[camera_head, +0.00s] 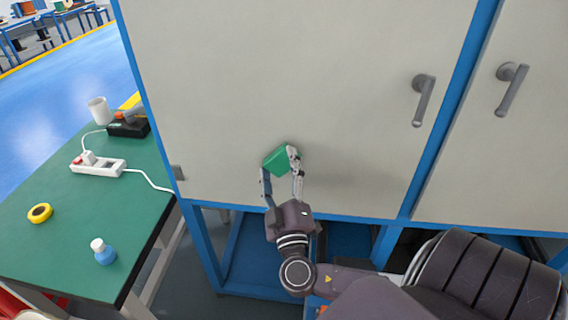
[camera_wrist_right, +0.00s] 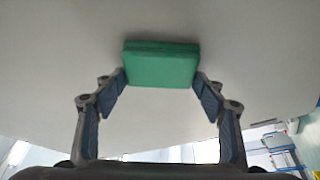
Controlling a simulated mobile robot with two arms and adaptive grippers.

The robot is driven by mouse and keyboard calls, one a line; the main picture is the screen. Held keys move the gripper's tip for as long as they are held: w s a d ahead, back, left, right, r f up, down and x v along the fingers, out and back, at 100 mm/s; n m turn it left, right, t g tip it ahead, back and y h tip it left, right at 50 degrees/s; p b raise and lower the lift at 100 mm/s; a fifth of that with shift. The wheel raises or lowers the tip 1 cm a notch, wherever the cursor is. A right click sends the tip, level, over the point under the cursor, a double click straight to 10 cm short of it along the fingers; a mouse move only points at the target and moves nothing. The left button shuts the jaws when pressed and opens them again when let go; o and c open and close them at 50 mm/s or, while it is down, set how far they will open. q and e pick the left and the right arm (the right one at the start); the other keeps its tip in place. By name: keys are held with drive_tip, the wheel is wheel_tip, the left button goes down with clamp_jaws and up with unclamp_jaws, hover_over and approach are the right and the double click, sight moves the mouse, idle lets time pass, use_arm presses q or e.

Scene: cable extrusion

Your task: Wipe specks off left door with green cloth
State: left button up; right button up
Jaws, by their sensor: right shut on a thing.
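The left door (camera_head: 290,80) is a large pale panel in a blue frame, with a grey handle at its right side. My right gripper (camera_head: 281,172) is at the lower middle of this door, shut on the green cloth (camera_head: 277,161). The cloth looks like a folded block and is against or very close to the door face. In the right wrist view the cloth (camera_wrist_right: 161,65) sits between the two fingertips, with the pale door surface (camera_wrist_right: 60,70) behind it. I cannot make out any specks on the door. My left gripper is not in view.
A green-topped table (camera_head: 70,225) stands to the left, with a white power strip (camera_head: 98,167), yellow tape (camera_head: 40,213), a blue bottle (camera_head: 104,252) and a white cup (camera_head: 99,110). The left door's handle (camera_head: 423,100) sticks out. A second door (camera_head: 525,150) is on the right.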

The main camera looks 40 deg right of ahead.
drive_tip(key=shift+w+a+b, duration=0.75)
drive_tip(key=shift+w+a, duration=0.4)
drive_tip(key=shift+w, duration=0.15)
drive_tip(key=shift+w+a+b, duration=0.7)
drive_tip(key=shift+w+a, duration=0.4)
drive_tip(key=shift+w, duration=0.2)
drive_tip(key=shift+s, duration=0.1)
drive_tip(key=shift+s+a+b, duration=0.5)
drive_tip(key=shift+s+a, duration=0.45)
drive_tip(key=shift+a, duration=0.2)
drive_tip(key=shift+s+a+b, duration=0.45)
drive_tip(key=shift+s+a, duration=0.5)
drive_tip(key=shift+a, duration=0.2)
drive_tip(key=shift+s+a+b, duration=0.7)
drive_tip(key=shift+s+a, duration=0.25)
drive_tip(key=shift+a, duration=0.2)
